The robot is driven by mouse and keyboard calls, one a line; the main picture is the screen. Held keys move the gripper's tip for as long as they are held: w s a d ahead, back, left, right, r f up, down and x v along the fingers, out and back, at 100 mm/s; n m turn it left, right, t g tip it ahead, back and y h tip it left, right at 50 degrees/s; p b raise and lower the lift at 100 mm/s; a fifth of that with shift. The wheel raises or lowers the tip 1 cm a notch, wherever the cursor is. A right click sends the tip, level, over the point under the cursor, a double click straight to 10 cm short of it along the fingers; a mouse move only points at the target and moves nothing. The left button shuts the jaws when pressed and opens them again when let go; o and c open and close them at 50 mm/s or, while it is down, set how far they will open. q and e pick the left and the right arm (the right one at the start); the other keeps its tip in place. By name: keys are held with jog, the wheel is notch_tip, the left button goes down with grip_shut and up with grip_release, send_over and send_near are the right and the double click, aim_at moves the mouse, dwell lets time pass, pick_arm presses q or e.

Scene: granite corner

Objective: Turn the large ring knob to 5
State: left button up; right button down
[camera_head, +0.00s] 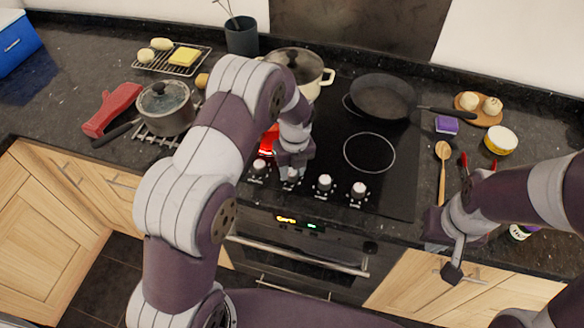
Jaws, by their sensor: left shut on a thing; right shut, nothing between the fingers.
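Several knobs stand in a row along the front edge of the black cooktop (397,207). From the left they are a first knob (258,168), a second knob (291,178), a third knob (325,185) and a fourth knob (358,191). My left gripper (292,170) points down and is shut on the second knob, partly covering it. The dial numbers are too small to read. A red glowing ring (267,142) shows behind my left gripper, partly hidden by it. An unlit ring (369,152) lies to the right. My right gripper (453,268) is shut and empty in front of the counter.
A cream pot (312,84) and a black frying pan (381,97) stand at the cooktop's back. A lidded saucepan (165,108) and red oven mitt (110,108) are left. A wooden spoon (442,170) lies right. My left arm hides part of the counter.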

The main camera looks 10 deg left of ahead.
pick_arm(q)
jog(key=shift+w+r, duration=0.1)
jog(key=o, duration=1)
jog(key=shift+o, duration=0.2)
jog(key=r+b, duration=0.1)
jog(key=r, duration=0.3)
jog(key=r+b, duration=0.1)
jog(key=r, duration=0.4)
jog(key=shift+d, duration=0.2)
notch_tip(320, 180, up, 4)
jog(key=shift+w+f+p, duration=0.1)
jog(key=shift+f+p, duration=0.05)
jog(key=shift+p, duration=0.45)
